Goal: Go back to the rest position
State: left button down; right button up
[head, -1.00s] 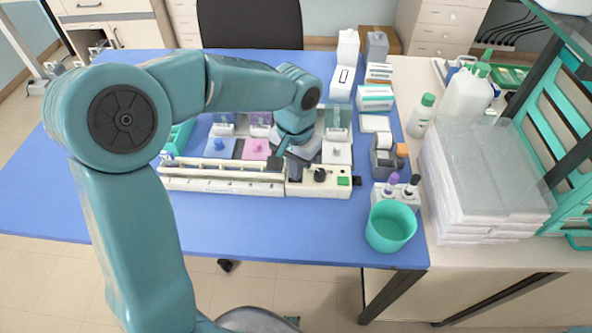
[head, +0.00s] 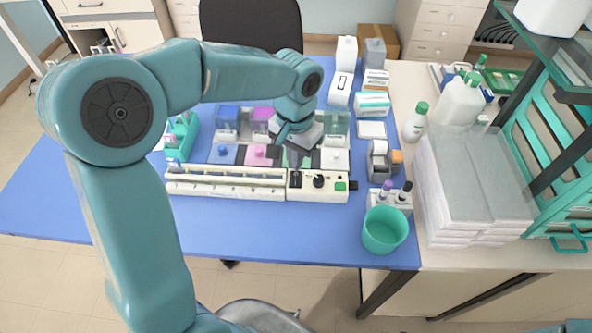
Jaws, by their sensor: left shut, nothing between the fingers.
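My left arm comes in from the left, large and teal, and reaches over the blue table (head: 200,235). My left gripper (head: 282,135) points down over the staining station in the middle of the table. It is shut and holds nothing. It hides part of the station's middle. A blue staining jar (head: 227,121) and a purple one (head: 263,119) stand to its left. Their blue lid (head: 222,151) and pink lid (head: 259,151) lie in front of them. My right gripper is not in view.
A long white rack (head: 225,183) and a control box with knobs (head: 318,185) lie in front. A teal cup (head: 383,230) stands near the front right edge. The table's front left is clear.

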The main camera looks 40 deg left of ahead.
pick_arm(q)
jog(key=shift+r, duration=0.4)
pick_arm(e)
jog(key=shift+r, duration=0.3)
